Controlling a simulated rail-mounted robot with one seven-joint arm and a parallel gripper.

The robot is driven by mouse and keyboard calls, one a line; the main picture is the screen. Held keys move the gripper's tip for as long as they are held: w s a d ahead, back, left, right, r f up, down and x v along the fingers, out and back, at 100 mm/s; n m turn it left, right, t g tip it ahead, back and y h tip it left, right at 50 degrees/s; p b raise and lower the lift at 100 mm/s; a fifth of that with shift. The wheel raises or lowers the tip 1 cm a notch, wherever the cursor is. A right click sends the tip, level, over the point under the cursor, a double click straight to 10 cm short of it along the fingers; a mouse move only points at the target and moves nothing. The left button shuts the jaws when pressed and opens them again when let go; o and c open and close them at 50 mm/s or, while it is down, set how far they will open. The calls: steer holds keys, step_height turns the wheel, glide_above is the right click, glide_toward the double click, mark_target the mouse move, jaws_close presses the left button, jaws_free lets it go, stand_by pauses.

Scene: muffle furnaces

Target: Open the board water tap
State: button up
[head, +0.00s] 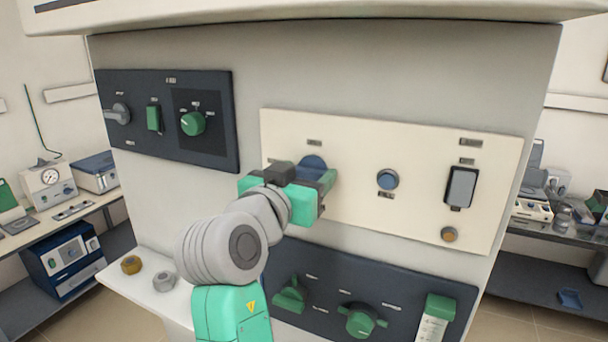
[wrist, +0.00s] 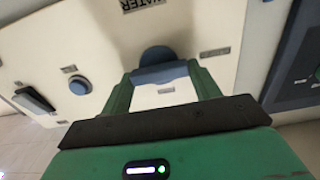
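The water tap (wrist: 158,74) is a blue knob with a rounded top and a crossways bar, on a cream panel below a "WATER" label (wrist: 140,3) in the wrist view. In the head view its blue disc (head: 313,163) shows just above my gripper (head: 325,190), which hides the rest of it. In the wrist view my gripper (wrist: 158,82) has its two green fingers spread wide apart, one at each end of the blue bar. The fingertips are at or very close to the bar; I cannot tell whether they touch it.
The cream panel (head: 350,212) also carries a blue round button (head: 387,179), a dark rocker switch (head: 461,186) and a small brown knob (head: 449,234). A dark panel with green knobs (head: 360,322) lies below my gripper. Another dark panel (head: 216,147) is at the upper left.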

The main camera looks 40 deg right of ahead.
steer(key=shift+f+m+b, duration=0.1)
steer(key=shift+m+b, duration=0.2)
steer(key=shift+b, duration=0.1)
steer(key=shift+f+m+b, duration=0.1)
steer(key=shift+m+b, duration=0.4)
steer(key=shift+b, duration=0.15)
steer(key=m+b, duration=0.2)
steer(key=shift+m, duration=0.3)
steer(key=m+b, duration=0.3)
steer(key=m, duration=0.1)
steer(key=shift+s+m, duration=0.1)
steer(key=shift+m, duration=0.2)
steer(key=m+b, duration=0.2)
steer(key=m, duration=0.2)
steer(key=shift+m, duration=0.3)
steer(key=shift+s+m+b, duration=0.1)
steer(key=shift+m+b, duration=0.6)
steer(key=shift+m, duration=1.5)
steer(key=o, duration=1)
